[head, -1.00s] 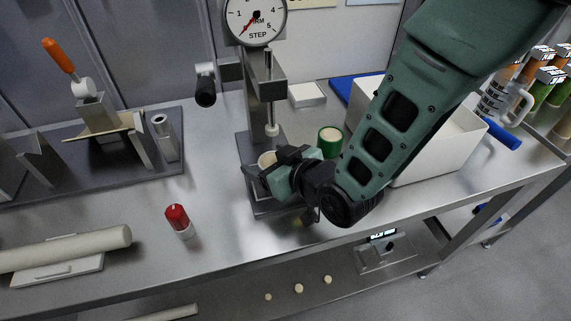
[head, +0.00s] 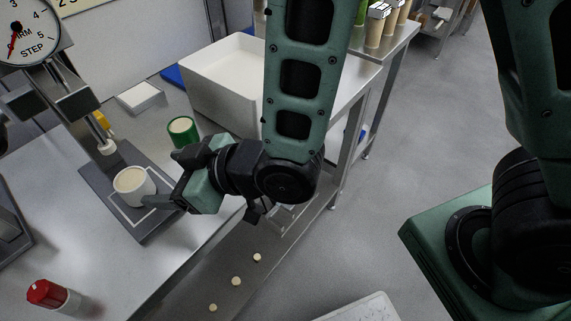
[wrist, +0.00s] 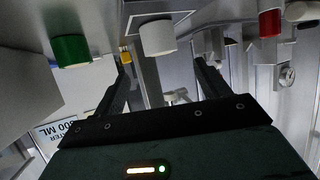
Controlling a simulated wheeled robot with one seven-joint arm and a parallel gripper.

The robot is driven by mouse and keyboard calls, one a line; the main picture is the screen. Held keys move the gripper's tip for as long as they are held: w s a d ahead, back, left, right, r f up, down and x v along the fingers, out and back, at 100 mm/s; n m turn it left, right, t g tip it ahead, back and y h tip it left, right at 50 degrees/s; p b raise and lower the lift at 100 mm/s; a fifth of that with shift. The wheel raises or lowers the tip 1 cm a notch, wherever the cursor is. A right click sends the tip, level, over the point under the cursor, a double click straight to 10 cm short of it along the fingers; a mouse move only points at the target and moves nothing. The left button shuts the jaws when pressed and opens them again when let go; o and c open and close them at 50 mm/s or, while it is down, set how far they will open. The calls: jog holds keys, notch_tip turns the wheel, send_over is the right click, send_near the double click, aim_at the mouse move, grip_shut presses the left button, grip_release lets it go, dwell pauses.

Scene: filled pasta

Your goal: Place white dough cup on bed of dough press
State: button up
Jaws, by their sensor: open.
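The white dough cup (head: 134,186) stands upright on the bed of the dough press (head: 117,214), within its outlined square and below the plunger (head: 105,143). The cup also shows in the wrist view (wrist: 157,38), ahead of the fingers and apart from them. My gripper (head: 166,201) is open and empty beside the cup, on its right. In the wrist view its two fingers (wrist: 163,84) are spread with nothing between them. From the head view I cannot tell if a fingertip touches the cup.
A green cup (head: 182,131) stands behind my gripper. A white bin (head: 222,95) and a small white block (head: 139,97) are farther back. A red-capped bottle (head: 50,294) stands at the front left. Small dough pieces (head: 236,281) lie on the lower shelf.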

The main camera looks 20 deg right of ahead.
jog(key=s+d+r+m+g+h, duration=0.2)
jog(key=s+d+h, duration=0.3)
jog(key=d, duration=0.5)
jog(key=s+d+r+m+g+h, duration=0.1)
jog(key=s+d+g+h, duration=0.4)
jog(key=d, duration=0.5)
jog(key=shift+s+r+m+h, duration=0.3)
jog(key=shift+s+r+m, duration=0.15)
jog(key=shift+r, duration=0.4)
jog(key=shift+r, duration=0.1)
